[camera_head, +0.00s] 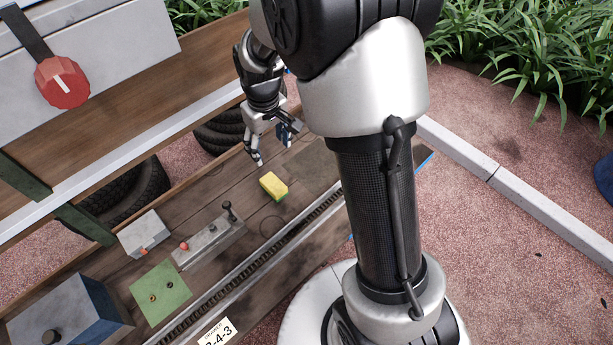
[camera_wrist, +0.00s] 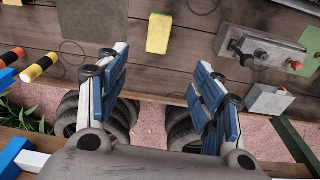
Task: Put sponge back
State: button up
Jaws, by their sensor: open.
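A yellow sponge with a green underside (camera_head: 273,185) lies on the brown plank deck of the cart. It also shows at the top middle of the wrist view (camera_wrist: 159,33). My gripper (camera_head: 272,152) is open and empty above the deck, just behind the sponge in the head view. In the wrist view its two blue-padded fingers (camera_wrist: 161,58) are spread wide, with the sponge beyond their tips and apart from them. A flat dark grey square (camera_wrist: 93,20) lies on the planks left of the sponge in the wrist view.
A grey plate with a black lever and red knob (camera_head: 210,240), a small grey box (camera_head: 145,234) and a green plate (camera_head: 160,293) stand on the deck. Striped cylinders (camera_wrist: 40,67) lie at left in the wrist view. Tyres (camera_head: 128,195) sit behind the deck.

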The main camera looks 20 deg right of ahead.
jog(key=s+r+t, duration=0.1)
jog(key=s+r, duration=0.5)
jog(key=r, duration=0.3)
jog(key=s+r+m+t, duration=0.1)
jog(key=s+r, duration=0.3)
jog(key=s, duration=0.5)
jog(key=s+r+m+t, duration=0.1)
jog(key=s+r, duration=0.3)
jog(key=s, duration=0.6)
jog(key=shift+r+m+t, duration=0.3)
jog(key=shift+m, duration=0.1)
jog(key=shift+f+b, duration=0.75)
jog(key=shift+b, duration=0.05)
jog(key=shift+s, duration=0.1)
